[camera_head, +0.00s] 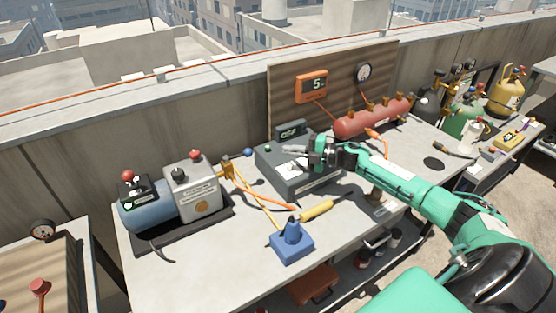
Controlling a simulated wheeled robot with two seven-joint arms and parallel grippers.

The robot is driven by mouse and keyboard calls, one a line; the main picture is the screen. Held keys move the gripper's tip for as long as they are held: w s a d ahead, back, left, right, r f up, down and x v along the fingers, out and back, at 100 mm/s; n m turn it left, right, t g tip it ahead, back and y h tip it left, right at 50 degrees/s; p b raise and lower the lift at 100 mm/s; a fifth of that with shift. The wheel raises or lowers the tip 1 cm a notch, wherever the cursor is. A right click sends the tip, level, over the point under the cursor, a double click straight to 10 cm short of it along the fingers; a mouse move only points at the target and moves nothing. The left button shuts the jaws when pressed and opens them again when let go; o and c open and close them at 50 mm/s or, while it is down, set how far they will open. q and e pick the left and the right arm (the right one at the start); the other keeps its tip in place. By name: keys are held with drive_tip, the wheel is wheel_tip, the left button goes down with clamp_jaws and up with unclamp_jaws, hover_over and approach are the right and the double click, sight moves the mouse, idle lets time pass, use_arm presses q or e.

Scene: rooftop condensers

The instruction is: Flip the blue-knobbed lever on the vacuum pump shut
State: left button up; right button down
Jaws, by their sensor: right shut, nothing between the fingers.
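The vacuum pump (199,198), a blue motor cylinder with a grey box, stands on a dark tray at the left of the bench. A brass valve (227,168) sits at its right side, with yellow and orange hoses running from it. The lever's blue knob (248,152) stands out to the right of the valve. My right gripper (306,154) is shut and empty. It appears over the grey scale unit, to the right of the blue knob and apart from it. My left gripper is not in view.
The grey scale unit (275,172) stands beside the pump. A blue funnel-like block (291,243) and a yellow cylinder (316,210) lie in front. A red tank (373,117) stands behind my right arm. The bench's front left is mostly clear.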

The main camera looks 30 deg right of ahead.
drive_tip(key=shift+s+d, duration=0.2)
drive_tip(key=shift+d, duration=0.4)
drive_tip(key=shift+d+r, duration=0.1)
drive_tip(key=shift+d, duration=0.15)
drive_tip(key=shift+w+d, duration=0.1)
drive_tip(key=shift+d, duration=0.1)
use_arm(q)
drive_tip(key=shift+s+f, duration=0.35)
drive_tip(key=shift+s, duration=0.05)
